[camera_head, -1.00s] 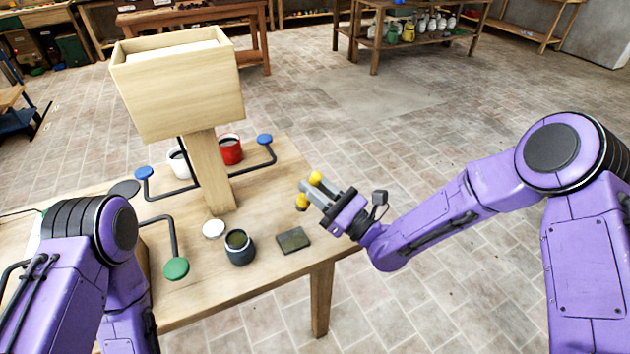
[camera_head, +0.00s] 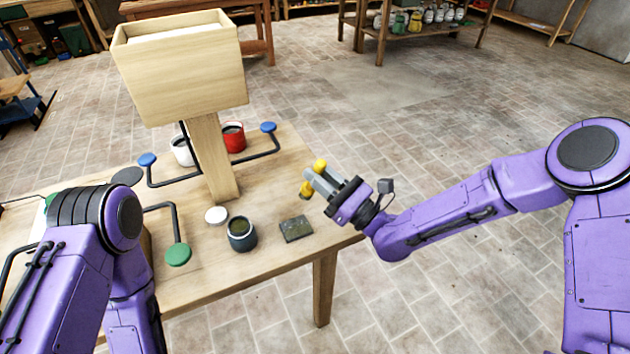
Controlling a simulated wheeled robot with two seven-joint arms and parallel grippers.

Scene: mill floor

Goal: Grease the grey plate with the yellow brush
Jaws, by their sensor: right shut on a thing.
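The grey plate (camera_head: 296,229) is a small dark square lying flat near the right edge of the wooden table, with a greenish tint on its top. My right gripper (camera_head: 314,180) is above and just beyond the plate, shut on the yellow brush (camera_head: 306,189). The brush shows as a yellow part on either side of the fingers, with a darker lower end; its middle is hidden by them. The brush is apart from the plate. A dark pot (camera_head: 242,236) with olive-green contents stands left of the plate. My left arm shows at the left, but its gripper does not.
A wooden hopper (camera_head: 180,82) on a post rises from the table (camera_head: 262,258). Bent black rods carry blue pads (camera_head: 268,127) and a green pad (camera_head: 178,254). A white disc (camera_head: 216,215), a red mug (camera_head: 234,138) and a white mug (camera_head: 183,152) stand nearby. Floor is clear at right.

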